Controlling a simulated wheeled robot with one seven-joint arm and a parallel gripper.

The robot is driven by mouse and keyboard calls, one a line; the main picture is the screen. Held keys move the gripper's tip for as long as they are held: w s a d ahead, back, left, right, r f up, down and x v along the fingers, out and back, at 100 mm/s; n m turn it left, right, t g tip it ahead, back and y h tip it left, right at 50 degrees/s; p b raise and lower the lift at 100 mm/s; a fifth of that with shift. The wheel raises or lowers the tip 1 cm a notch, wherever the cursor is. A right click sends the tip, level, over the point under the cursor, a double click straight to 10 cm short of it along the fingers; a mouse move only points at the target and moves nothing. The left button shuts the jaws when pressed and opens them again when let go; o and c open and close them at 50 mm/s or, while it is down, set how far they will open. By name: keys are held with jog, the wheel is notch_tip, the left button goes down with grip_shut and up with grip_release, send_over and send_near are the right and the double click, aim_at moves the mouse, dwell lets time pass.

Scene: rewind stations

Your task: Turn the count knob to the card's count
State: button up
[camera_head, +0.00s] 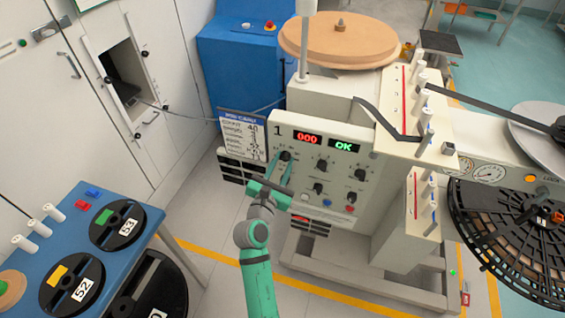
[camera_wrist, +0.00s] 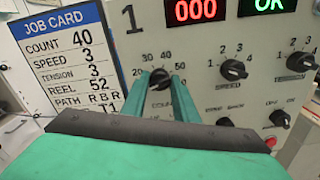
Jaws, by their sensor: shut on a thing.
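The count knob (camera_wrist: 160,76) is a small black knob on the upper left of the station 1 panel, with numbers such as 20, 30, 40 and 50 around it. My gripper (camera_wrist: 163,84) is shut on it, one green finger on each side. The knob's pointer direction is hard to make out between the fingers. The job card (camera_wrist: 66,62) left of the panel reads count 40, speed 3, tension 3, reel 52. In the head view my gripper (camera_head: 278,170) reaches the knob from below; the card (camera_head: 241,133) hangs at the panel's left edge.
The panel has a red display (camera_head: 307,138) reading 000 and a green display (camera_head: 343,145) reading OK. Other black knobs (camera_head: 322,166) sit to the right and below. A blue table (camera_head: 77,226) with reels 52 and 53 stands at the lower left.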

jog(key=m, duration=0.3)
jog(key=shift+m, duration=0.4)
jog(key=m, duration=0.3)
jog(key=shift+m, duration=0.3)
jog(key=m, duration=1.8)
jog(key=shift+a+f, duration=0.1)
jog(key=shift+m, duration=0.4)
jog(key=o, duration=1.1)
jog(key=shift+c, duration=0.2)
